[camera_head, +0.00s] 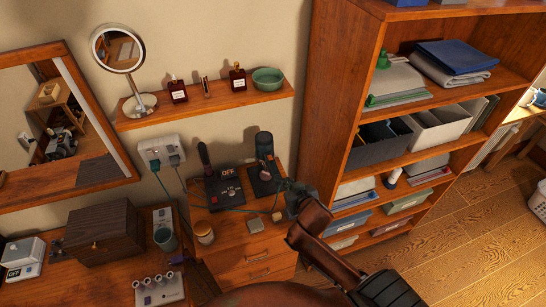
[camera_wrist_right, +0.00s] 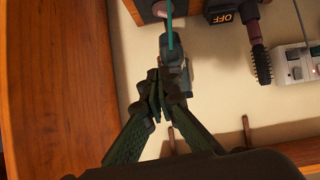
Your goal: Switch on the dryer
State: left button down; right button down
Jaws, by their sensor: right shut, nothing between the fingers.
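The dryer (camera_head: 264,146) is a dark grey, rounded device upright on a black stand (camera_head: 263,182) on the small cabinet. In the right wrist view its grey-blue body (camera_wrist_right: 174,54) shows just beyond my fingertips, with a teal cord in front. Its switch cannot be made out. My right gripper (camera_head: 291,188) reaches in from the lower right, beside the stand. In the wrist view the gripper (camera_wrist_right: 159,84) is shut and empty, its tips overlapping the dryer's lower edge; contact cannot be told. My left gripper is not in view.
A dark brush on a base (camera_head: 228,192) marked OFF stands left of the dryer. A wooden shelf unit (camera_head: 335,110) rises close on the right.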

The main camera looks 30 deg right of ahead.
jog(key=w+a+r+t, duration=0.1)
jog(key=w+r+t, duration=0.15)
jog(key=r, duration=0.55)
jog(key=p, duration=0.1)
send_over(273, 165)
notch_tip(273, 165, down, 3)
jog(key=shift+d+f+m, duration=0.1)
jog(key=shift+m, duration=0.2)
jog(key=shift+w+f, duration=0.25)
jog(key=shift+f, duration=1)
jog(key=shift+s+f+p, duration=0.2)
jog(key=shift+f+p, duration=0.1)
jog(key=shift+f, duration=0.35)
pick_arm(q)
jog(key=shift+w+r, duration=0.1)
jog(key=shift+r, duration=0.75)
pick_arm(e)
jog(key=shift+f, duration=0.25)
